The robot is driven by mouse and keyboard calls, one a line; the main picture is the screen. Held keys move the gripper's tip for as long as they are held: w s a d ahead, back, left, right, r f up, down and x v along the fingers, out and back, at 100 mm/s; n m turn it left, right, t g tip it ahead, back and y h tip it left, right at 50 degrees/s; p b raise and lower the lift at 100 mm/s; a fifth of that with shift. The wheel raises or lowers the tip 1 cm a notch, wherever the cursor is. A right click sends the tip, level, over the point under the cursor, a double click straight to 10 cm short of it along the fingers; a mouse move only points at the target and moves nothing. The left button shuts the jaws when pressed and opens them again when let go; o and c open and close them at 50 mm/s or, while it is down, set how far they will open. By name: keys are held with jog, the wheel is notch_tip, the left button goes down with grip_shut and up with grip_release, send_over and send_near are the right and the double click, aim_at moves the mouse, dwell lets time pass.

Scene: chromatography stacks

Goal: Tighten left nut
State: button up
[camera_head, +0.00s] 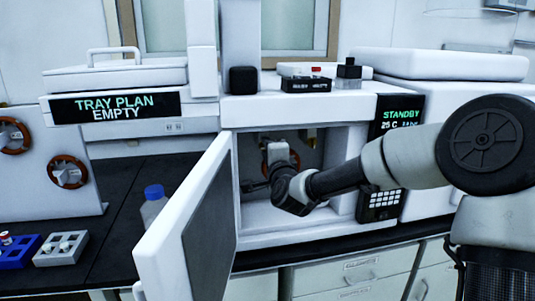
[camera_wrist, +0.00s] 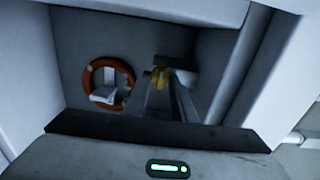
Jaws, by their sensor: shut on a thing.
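In the wrist view the two fingers of my gripper (camera_wrist: 161,88) reach forward inside the open oven chamber. They are closed on a small brass-yellow nut (camera_wrist: 160,76), just in front of a pale block (camera_wrist: 179,69) at the back. Whether the nut touches the block is hard to tell. An orange ring-shaped coil (camera_wrist: 92,82) with white pieces in its middle is on the back wall to the left of the fingers. In the head view my arm reaches into the chamber and covers part of the coil (camera_head: 265,158); the nut cannot be made out there.
The white oven door (camera_head: 188,238) stands open at the chamber's left. Behind it, a blue-capped bottle (camera_head: 153,205) stands on the dark bench. A keypad panel (camera_head: 384,200) is right of the opening. The chamber walls lie close around my gripper.

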jog(key=shift+o, duration=0.2)
jog(key=shift+c, duration=0.2)
jog(key=o, duration=0.7)
jog(key=p+v, duration=0.3)
jog(key=v, duration=1.4)
jog(key=shift+s+r, duration=0.1)
jog(key=shift+s, duration=0.15)
